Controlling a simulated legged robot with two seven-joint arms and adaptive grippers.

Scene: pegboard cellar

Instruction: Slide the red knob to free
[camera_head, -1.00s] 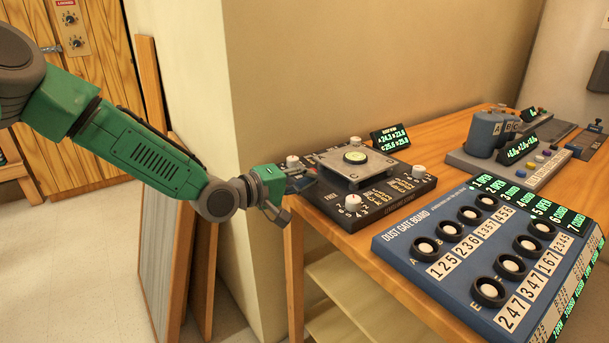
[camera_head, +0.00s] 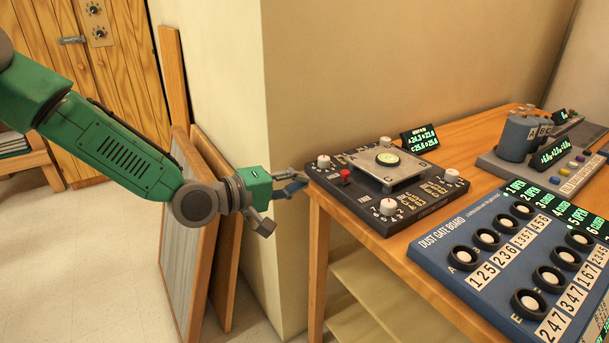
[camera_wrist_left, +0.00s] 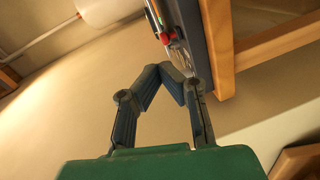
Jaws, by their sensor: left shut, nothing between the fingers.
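The red knob (camera_head: 346,176) stands on the black board (camera_head: 410,213) at the left corner of the table, near the board's left edge. A small light label, too small to read surely, lies in front of it. The knob also shows in the left wrist view (camera_wrist_left: 164,38), beyond the fingertips. My left gripper (camera_head: 298,186) is just left of the board's edge, apart from the knob. Its blue fingers (camera_wrist_left: 172,76) meet at the tips and hold nothing. My right gripper is out of view.
A wall corner stands behind the gripper, with leaning panels (camera_head: 184,245) to the left.

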